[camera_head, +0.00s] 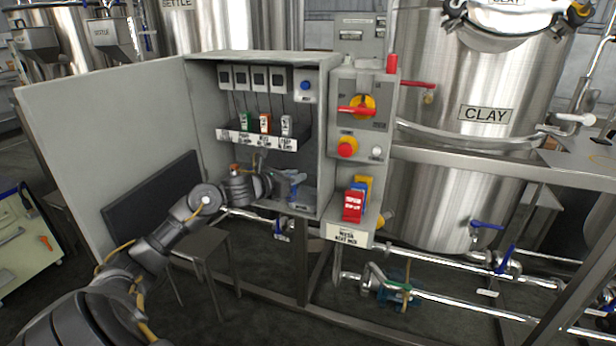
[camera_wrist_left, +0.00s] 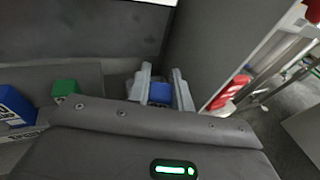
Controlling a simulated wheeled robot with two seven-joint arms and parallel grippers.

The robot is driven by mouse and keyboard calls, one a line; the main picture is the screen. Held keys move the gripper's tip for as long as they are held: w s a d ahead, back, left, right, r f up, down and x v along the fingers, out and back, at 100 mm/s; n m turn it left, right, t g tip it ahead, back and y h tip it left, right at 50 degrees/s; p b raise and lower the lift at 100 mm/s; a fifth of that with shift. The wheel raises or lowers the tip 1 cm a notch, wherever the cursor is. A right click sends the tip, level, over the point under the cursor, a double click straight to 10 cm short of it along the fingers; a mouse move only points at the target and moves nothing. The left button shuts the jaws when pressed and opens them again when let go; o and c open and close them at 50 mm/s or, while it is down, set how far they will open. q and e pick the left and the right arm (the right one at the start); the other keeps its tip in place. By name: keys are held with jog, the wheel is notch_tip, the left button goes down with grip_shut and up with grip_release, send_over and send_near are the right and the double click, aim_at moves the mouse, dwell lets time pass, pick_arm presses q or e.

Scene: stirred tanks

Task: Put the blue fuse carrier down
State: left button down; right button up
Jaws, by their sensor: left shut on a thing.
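My left gripper (camera_head: 290,181) reaches into the lower part of the open grey cabinet (camera_head: 200,105), close to its floor at the right. In the left wrist view its two grey fingers (camera_wrist_left: 161,88) are shut on the blue fuse carrier (camera_wrist_left: 159,92). Only a small blue part of the carrier shows between the fingers, so I cannot tell whether it touches the cabinet floor. My right gripper is not in view.
The cabinet door (camera_head: 105,130) stands open at the left. The cabinet's right wall borders a panel with a red-handled switch (camera_head: 357,109) and a red button (camera_head: 347,147). Red tags (camera_head: 353,204) hang below. A steel tank (camera_head: 480,80) and pipes stand at the right.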

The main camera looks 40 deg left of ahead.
pick_arm(q)
jog(key=w+f, duration=0.1)
jog(key=w, duration=0.1)
jog(key=w+f, duration=0.1)
jog(key=w, duration=0.1)
jog(key=w+p, duration=0.1)
jog(key=w, duration=0.1)
jog(key=shift+w+d+f, duration=0.3)
jog(key=shift+w+f, duration=0.1)
jog(key=shift+f, duration=0.45)
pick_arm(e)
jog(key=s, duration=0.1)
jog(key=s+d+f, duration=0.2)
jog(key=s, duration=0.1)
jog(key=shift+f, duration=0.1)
pick_arm(q)
jog(key=c, duration=1.3)
grip_release()
jog(key=shift+o, duration=0.2)
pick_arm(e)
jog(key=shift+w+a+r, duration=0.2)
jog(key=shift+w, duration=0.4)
